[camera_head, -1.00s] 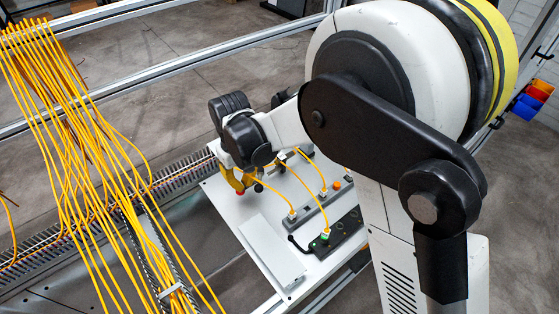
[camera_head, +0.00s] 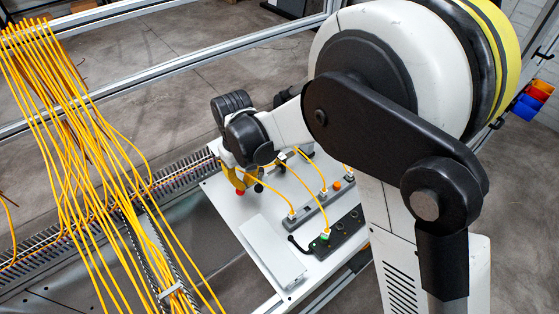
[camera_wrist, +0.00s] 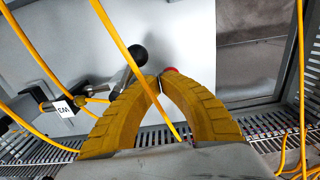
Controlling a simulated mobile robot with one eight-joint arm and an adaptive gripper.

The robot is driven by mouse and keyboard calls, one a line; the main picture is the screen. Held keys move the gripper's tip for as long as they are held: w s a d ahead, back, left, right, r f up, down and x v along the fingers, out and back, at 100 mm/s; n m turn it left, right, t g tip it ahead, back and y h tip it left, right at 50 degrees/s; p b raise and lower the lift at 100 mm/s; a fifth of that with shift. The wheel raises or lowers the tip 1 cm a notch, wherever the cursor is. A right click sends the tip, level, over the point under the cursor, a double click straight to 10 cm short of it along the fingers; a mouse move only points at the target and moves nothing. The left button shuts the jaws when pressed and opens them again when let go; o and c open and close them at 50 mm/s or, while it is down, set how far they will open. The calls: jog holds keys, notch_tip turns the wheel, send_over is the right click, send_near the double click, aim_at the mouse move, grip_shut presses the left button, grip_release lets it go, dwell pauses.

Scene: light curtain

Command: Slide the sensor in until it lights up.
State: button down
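My gripper (camera_wrist: 160,80) has two curved yellow fingers whose tips come together in the wrist view. It also shows low over the white plate in the head view (camera_head: 238,182). A small red piece (camera_wrist: 170,70) shows just past the fingertips; I cannot tell whether they touch it. Left of the fingers is a dark fitting with a white label (camera_wrist: 63,108), a yellow cable and a silvery cylindrical end that may be the sensor. A black ball knob (camera_wrist: 137,55) on a rod stands close to the left finger.
The white plate (camera_head: 225,205) carries a grey connector strip (camera_head: 318,208) and a black box (camera_head: 350,232) with a green connector. Yellow cables (camera_wrist: 120,40) cross in front of my gripper. A slotted cable duct (camera_wrist: 270,125) runs along the plate's edge.

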jog(key=shift+w+d, duration=1.05)
jog(key=shift+d, duration=0.15)
dwell(3.5)
jog(key=shift+s+a+b, duration=0.1)
jog(key=shift+a+b, duration=0.05)
jog(key=shift+b, duration=0.15)
jog(key=shift+s+a, duration=0.35)
jog(key=shift+s+a+r, duration=0.1)
jog(key=shift+a+r, duration=0.05)
notch_tip(320, 180, up, 8)
jog(key=p, duration=0.5)
jog(key=shift+s+a, duration=0.1)
dwell(0.4)
